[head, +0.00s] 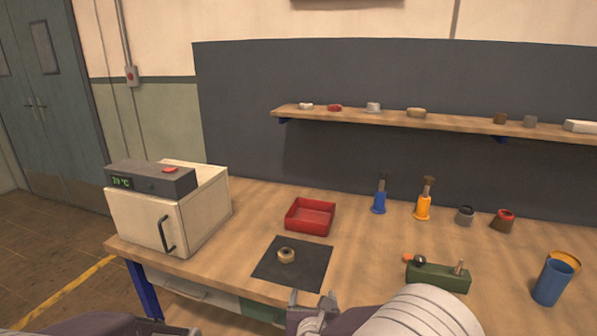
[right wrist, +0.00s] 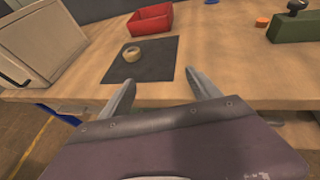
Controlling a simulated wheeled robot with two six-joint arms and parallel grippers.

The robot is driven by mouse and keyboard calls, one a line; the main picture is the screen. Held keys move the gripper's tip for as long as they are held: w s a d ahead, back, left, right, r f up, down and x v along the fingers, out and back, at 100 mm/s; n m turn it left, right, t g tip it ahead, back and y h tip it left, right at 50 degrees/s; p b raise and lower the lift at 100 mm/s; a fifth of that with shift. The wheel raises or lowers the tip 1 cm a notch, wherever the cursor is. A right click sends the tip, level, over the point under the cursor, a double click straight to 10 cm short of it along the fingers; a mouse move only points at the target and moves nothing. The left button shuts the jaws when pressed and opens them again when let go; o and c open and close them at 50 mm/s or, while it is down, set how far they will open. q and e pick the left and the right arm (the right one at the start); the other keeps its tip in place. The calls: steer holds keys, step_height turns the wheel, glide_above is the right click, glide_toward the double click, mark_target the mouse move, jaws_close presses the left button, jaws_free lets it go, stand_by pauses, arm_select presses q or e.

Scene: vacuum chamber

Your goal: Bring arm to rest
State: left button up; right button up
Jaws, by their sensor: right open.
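My right gripper (head: 312,298) is at the bottom middle of the head view, by the bench's front edge. In the right wrist view its two fingers (right wrist: 160,79) are spread apart with nothing between them. Its tips point toward the dark mat (head: 310,270), apart from the tan ring (head: 286,255) that lies on the mat. The right arm's pale link shows at the bottom right of the head view. A part of my left arm, purple-grey, shows at the bottom left edge; its fingers cannot be made out.
A shelf (head: 440,120) runs along the back. Bare bench lies right of the mat.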

steer(key=d+r+m+h, duration=0.2)
steer(key=d+m+h, duration=0.15)
steer(key=d, duration=0.65)
steer(key=s+d+f+m+g+h, duration=0.2)
steer(key=s+d+m+g, duration=0.35)
steer(key=d+m, duration=0.2)
steer(key=s+d+f+m+g+h, duration=0.2)
steer(key=s+d+f+m+g, duration=0.15)
steer(key=s+d+m, duration=0.4)
steer(key=s+a+f+m+g+y, duration=0.3)
steer(key=s+f+m+g+y, duration=0.15)
steer(key=s+m, duration=0.45)
steer(key=w+a+f+m+y, duration=0.1)
steer(key=a+f+m+y, duration=0.1)
steer(key=a+m+y, duration=0.35)
step_height(320, 180, up, 14)
steer(key=w+a+m+h+p, duration=0.1)
steer(key=a+m+p, duration=0.1)
steer(key=p, duration=1.1)
steer(key=shift+t+p, duration=0.3)
steer(key=shift+t, duration=0.15)
